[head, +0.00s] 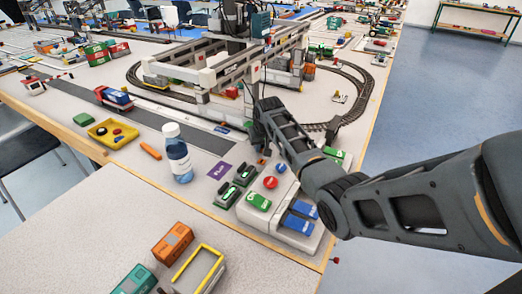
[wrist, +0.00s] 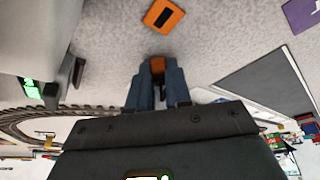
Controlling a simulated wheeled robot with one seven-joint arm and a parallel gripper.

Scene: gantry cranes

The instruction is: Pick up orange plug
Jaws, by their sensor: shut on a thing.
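My gripper (wrist: 158,84) shows in the wrist view with its two blue-grey fingers close together. They are shut on a small orange piece, the orange plug (wrist: 157,65), at their tips. An orange square with a dark slot (wrist: 163,16) lies on the speckled surface just beyond the plug, apart from it. In the head view my gripper (head: 261,143) points down beside the crane's near leg, behind the control box. The plug is too small and too hidden to make out clearly there.
The grey control box (head: 246,215) with buttons and switches stands close in front of my gripper. The gantry crane (head: 205,76) rises just behind it. A curved track (head: 357,92) lies to the right. A bottle (head: 178,158) stands to the left.

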